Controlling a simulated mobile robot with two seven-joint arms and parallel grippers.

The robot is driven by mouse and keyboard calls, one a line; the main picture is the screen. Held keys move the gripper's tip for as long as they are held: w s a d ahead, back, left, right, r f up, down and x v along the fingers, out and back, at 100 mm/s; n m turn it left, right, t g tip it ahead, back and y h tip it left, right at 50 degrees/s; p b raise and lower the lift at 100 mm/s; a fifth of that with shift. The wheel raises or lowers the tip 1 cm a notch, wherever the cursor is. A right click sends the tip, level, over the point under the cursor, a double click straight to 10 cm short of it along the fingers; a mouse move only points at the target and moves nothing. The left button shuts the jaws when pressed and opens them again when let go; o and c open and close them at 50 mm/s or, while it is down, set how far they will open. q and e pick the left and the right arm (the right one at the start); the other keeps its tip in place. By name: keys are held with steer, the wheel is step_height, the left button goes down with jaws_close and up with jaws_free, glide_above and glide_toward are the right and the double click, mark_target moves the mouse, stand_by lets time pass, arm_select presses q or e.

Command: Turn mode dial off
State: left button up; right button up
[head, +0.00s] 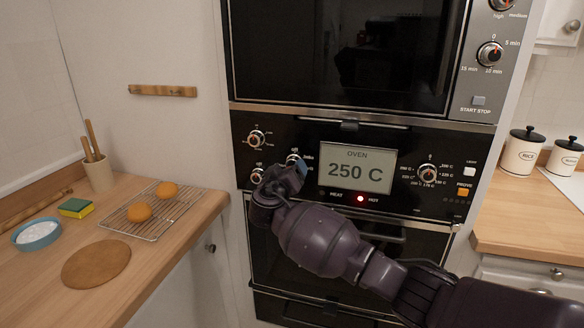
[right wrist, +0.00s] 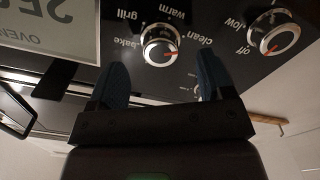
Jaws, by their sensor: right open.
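The mode dial (right wrist: 161,45) shows in the right wrist view as a silver-rimmed knob with a red mark, ringed by the words bake, grill, warm and clean. That view is upside down. In the head view the mode dial (head: 293,159) is partly hidden behind my right gripper (head: 291,178). My right gripper (right wrist: 161,72) is open, with its two blue fingers on either side of the dial in the wrist picture. Whether they touch it cannot be told. My left gripper is not in view.
Another dial (right wrist: 275,38) marked low and off is beside it. The oven display (head: 348,170) reads 250 C, and a temperature dial (head: 428,174) is to its right. A wooden counter (head: 150,268) with a cooling rack (head: 152,230) stands left.

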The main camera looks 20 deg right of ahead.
steer(key=shift+x, duration=2)
steer(key=shift+c, duration=1.2)
steer(key=c, duration=0.7)
